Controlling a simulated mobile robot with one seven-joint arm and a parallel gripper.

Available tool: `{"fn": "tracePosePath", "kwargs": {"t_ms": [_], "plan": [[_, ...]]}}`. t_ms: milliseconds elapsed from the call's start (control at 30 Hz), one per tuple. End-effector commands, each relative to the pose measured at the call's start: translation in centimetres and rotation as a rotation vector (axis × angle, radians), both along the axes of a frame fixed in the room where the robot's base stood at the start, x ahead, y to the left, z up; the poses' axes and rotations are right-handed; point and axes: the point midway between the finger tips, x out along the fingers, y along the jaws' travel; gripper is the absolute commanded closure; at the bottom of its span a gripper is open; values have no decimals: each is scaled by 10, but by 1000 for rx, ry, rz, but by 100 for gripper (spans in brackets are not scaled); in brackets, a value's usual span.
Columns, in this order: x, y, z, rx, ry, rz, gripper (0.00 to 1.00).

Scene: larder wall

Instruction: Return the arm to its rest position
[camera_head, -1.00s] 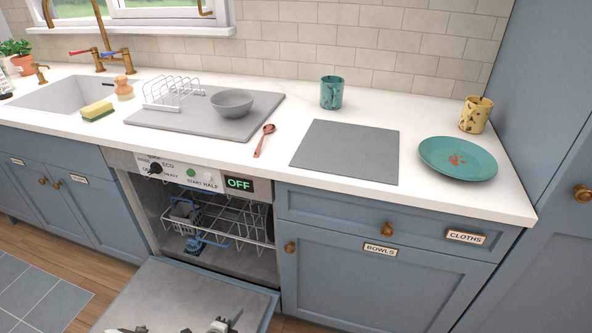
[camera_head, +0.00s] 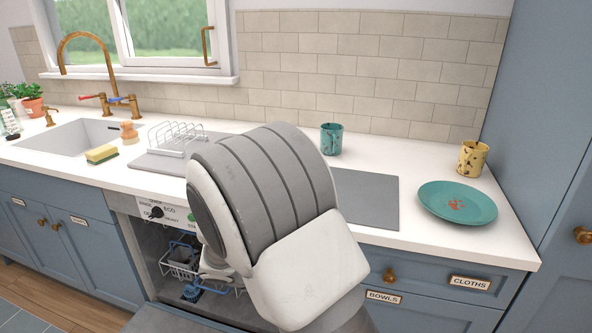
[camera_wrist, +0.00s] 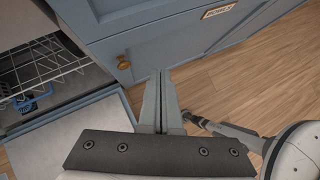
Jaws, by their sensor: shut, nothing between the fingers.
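My gripper (camera_wrist: 161,100) shows in the wrist view with its two fingers together and nothing between them. It points down over the wooden floor, just right of the open dishwasher door (camera_wrist: 70,140) and in front of the blue bowls cabinet (camera_wrist: 165,45). In the head view a large grey and white part of my arm fills the middle. The gripper itself is not visible there.
The dishwasher (camera_head: 165,240) is open, with its wire rack (camera_wrist: 45,75) showing. On the counter stand a teal mug (camera_head: 331,139), a yellow mug (camera_head: 472,158) and a stained teal plate (camera_head: 457,203). A grey mat (camera_head: 368,198) is partly hidden by my arm.

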Motion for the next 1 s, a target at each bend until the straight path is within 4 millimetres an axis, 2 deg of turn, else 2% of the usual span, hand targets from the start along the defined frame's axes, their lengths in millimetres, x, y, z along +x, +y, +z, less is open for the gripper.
{"fn": "tracePosePath", "kwargs": {"t_ms": [33, 100, 267, 500, 700, 1000], "plan": [[-2, -13, 18, 62, -31, -91, 100], [-9, -29, 37, 141, -70, -214, 100], [-27, -63, 79, 313, -160, -490, 100], [-65, -106, 133, 563, -295, -894, 100], [-105, -134, 168, 763, -405, -1216, 100], [-166, -156, 206, 1061, -561, -1669, 100]]}}
